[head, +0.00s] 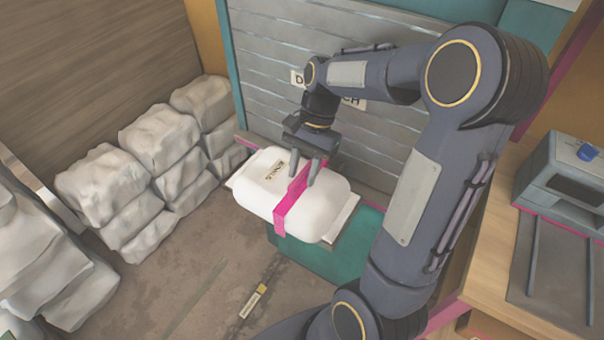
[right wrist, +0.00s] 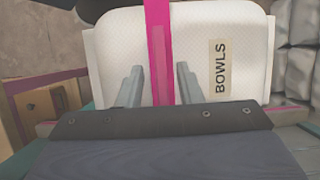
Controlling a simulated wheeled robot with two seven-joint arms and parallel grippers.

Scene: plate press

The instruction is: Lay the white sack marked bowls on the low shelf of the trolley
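The white sack (head: 262,200) has a bright pink strap (head: 292,200) around its middle. It lies on a pale board (head: 343,220) with a teal block (head: 340,258) below, in front of the slatted shutter. In the right wrist view the sack (right wrist: 115,60) shows its label "BOWLS" (right wrist: 220,67), right of the strap. My right gripper (head: 307,178) points down at the sack top. Its two fingers stand apart, one on each side of the strap, with small gaps visible in the wrist view. My left gripper is out of view. I cannot make out a trolley for certain.
Grey-white sacks (head: 160,145) are stacked at the left, with more (head: 45,255) at the near left. A grey shutter (head: 290,75) with a partly hidden sign stands behind. A wooden counter (head: 495,275) with a grey machine (head: 565,185) is at the right. Floor (head: 205,270) shows between.

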